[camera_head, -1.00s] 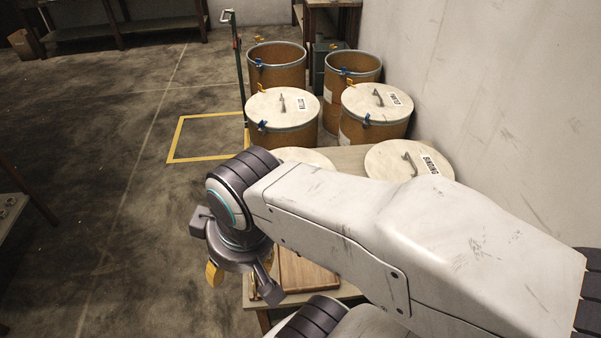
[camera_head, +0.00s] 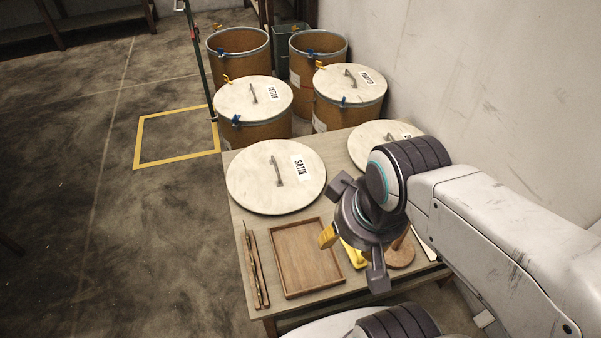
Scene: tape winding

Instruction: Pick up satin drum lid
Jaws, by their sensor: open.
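The satin drum lid (camera_head: 258,180) is a round pale disc with a metal bar handle (camera_head: 277,171) and a white label reading SATIN (camera_head: 300,167). It lies flat on the table's left rear part. My gripper (camera_head: 352,257) is open and empty, above the table's right side. It is to the right of the satin lid and apart from it. The whole satin lid shows.
Another lid (camera_head: 375,137) lies at the table's right rear, partly hidden by my arm. A wooden tray (camera_head: 305,258), thin sticks (camera_head: 255,265) and a round wooden piece (camera_head: 402,254) are on the table (camera_head: 228,212). Several drums (camera_head: 240,45) stand behind; a wall is at right.

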